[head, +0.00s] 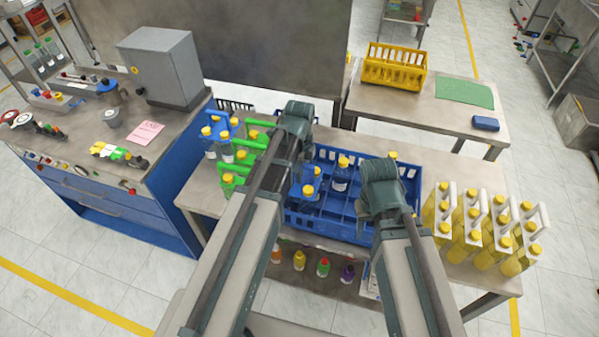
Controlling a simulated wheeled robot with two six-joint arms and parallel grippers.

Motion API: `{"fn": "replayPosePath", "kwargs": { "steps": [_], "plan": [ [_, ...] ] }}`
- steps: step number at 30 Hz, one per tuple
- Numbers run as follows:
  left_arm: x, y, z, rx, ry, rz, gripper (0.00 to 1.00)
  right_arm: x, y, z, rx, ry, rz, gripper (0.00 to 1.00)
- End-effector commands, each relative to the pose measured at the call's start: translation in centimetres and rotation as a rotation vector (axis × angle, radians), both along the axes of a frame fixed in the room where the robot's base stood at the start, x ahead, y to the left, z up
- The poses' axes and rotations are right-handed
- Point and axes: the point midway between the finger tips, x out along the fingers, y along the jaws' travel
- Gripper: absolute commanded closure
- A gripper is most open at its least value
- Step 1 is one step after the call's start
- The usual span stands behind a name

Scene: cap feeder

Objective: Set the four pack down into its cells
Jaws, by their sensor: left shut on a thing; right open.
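The blue crate (330,229) with divided cells stands at the middle of the table. A blue four pack (309,176) with yellow-capped bottles is at the crate's left part; I cannot tell whether it rests on the cell floor or hangs above it. My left gripper (292,158) is shut on this pack at its top; the arm hides the grip and much of the pack. My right gripper (385,205) is open over the crate's right part, its fingertips mostly hidden by its wrist. Single yellow-capped bottles (343,174) show at the crate's back.
Green packs (236,179) and another blue pack (212,134) stand left of the crate. Yellow bottle packs with white handles (487,240) stand at the right. Several bottles (322,267) are on the lower shelf. A yellow crate (392,72) is on the back table.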

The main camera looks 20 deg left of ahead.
Motion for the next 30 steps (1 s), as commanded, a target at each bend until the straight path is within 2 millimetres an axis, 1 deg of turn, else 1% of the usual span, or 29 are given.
{"fn": "replayPosePath", "kwargs": {
  "steps": [8,28,29,30],
  "plan": [
    [0.0,0.0,-0.1,0.0,0.0,0.0,1.0,0.0,0.0,-0.1,0.0,0.0,0.0,0.5],
    [0.0,0.0,-1.2,0.0,0.0,0.0,1.0,0.0,0.0,-1.2,0.0,0.0,0.0,0.5],
    [0.0,0.0,-1.1,0.0,0.0,0.0,0.76,0.0,0.0,-1.1,0.0,0.0,0.0,0.5],
    [0.0,0.0,-1.1,0.0,0.0,0.0,0.69,0.0,0.0,-1.1,0.0,0.0,0.0,0.5]
  ]
}}
